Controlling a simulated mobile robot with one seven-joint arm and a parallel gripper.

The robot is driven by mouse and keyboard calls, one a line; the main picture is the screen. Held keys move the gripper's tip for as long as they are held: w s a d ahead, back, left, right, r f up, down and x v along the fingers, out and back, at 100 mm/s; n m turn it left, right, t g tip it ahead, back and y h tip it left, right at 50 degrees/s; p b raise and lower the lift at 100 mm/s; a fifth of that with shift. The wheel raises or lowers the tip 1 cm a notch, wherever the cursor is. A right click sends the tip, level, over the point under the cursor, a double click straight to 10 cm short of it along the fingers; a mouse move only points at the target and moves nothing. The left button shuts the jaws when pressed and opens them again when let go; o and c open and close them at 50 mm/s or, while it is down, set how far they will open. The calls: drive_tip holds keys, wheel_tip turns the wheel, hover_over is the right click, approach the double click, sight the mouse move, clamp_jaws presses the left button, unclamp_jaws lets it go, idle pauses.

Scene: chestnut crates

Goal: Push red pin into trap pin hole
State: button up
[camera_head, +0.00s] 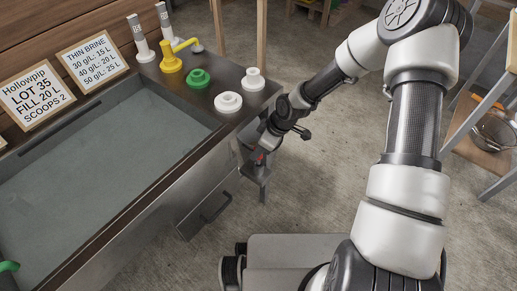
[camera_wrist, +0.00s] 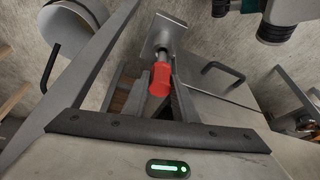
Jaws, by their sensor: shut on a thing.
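The red pin (camera_wrist: 160,79) shows in the wrist view with a red grip and a grey metal shank. My gripper (camera_wrist: 158,88) is shut on its red grip. Beyond the grip, the shank points at a small grey metal plate (camera_wrist: 164,34). The pin hole itself is hidden, so I cannot tell how deep the shank sits. In the head view the red pin (camera_head: 260,158) is a small red spot at my gripper (camera_head: 263,153), beside the end of the tank and above a small metal bracket (camera_head: 257,174).
The tank (camera_head: 150,208) of greyish liquid stands at left. A rack with a strainer (camera_head: 494,130) stands at right. Open floor (camera_head: 318,190) lies between.

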drive_tip(key=shift+f+b, duration=1.6)
drive_tip(key=shift+f, duration=0.65)
drive_tip(key=o, duration=1.2)
drive_tip(key=shift+r, duration=0.1)
drive_tip(key=p+v, duration=0.6)
drive_tip(key=v, duration=1.1)
drive_tip(key=shift+r, duration=0.1)
drive_tip(key=shift+d, duration=0.1)
